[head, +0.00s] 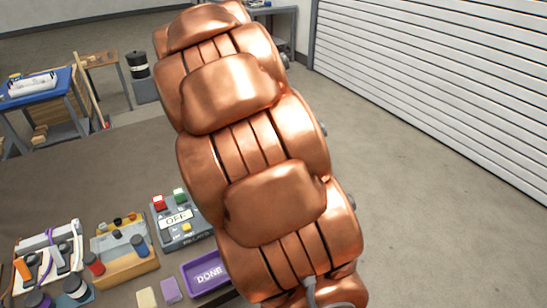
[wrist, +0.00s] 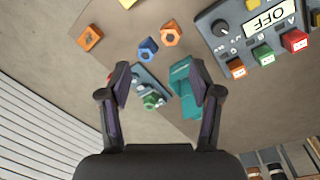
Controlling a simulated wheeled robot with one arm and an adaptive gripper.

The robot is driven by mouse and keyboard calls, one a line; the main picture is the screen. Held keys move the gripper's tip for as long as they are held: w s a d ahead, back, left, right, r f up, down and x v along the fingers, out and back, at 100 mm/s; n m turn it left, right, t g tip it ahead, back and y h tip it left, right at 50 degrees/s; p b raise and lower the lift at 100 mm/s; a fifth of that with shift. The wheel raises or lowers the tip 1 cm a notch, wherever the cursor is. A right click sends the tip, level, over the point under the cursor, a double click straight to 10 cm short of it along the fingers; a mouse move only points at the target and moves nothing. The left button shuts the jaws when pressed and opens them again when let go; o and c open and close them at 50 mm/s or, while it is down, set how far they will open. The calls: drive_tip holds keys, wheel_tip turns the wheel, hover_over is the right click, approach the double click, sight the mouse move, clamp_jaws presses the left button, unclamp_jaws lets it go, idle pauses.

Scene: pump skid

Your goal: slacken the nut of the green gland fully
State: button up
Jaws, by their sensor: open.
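In the wrist view my gripper (wrist: 158,68) is open, with one finger on each side and nothing held. Between and beyond the fingers lies a blue-grey fitting with a small green part (wrist: 153,101), which looks like the green gland. Its nut cannot be told apart clearly at this size. A teal block (wrist: 186,88) stands just right of it, partly behind the right finger. The fingers appear apart from the green part. In the head view my copper-coloured arm covers the middle, and the gland and gripper are hidden.
A blue hex piece (wrist: 148,48), an orange hex piece (wrist: 171,33) and an orange square piece (wrist: 90,38) lie beyond the fingers. A control box reading OFF (head: 180,219) and a purple DONE tray (head: 207,274) are near. A wooden rack (head: 123,262) holds jars.

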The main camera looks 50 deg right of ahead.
drive_tip(key=w+d+f+m, duration=0.2)
drive_tip(key=w+d, duration=0.1)
drive_tip(key=d, duration=0.4)
drive_tip(key=w+d+f+m+p, duration=0.1)
drive_tip(key=w+d+f+m, duration=0.1)
drive_tip(key=d, duration=0.6)
drive_tip(key=w+d+f+m, duration=0.2)
drive_tip(key=w+d+f, duration=0.2)
drive_tip(key=d, duration=0.4)
drive_tip(key=shift+w+t+p, duration=0.2)
drive_tip(key=shift+t+p, duration=0.1)
drive_tip(key=shift+t, duration=0.1)
drive_tip(key=shift+w+d+f+m+y, duration=0.1)
drive_tip(key=shift+d+f+m+y, duration=0.25)
drive_tip(key=shift+f+m, duration=0.1)
drive_tip(key=shift+f+p, duration=1.4)
drive_tip(key=shift+f, duration=2.4)
drive_tip(key=c, duration=1.2)
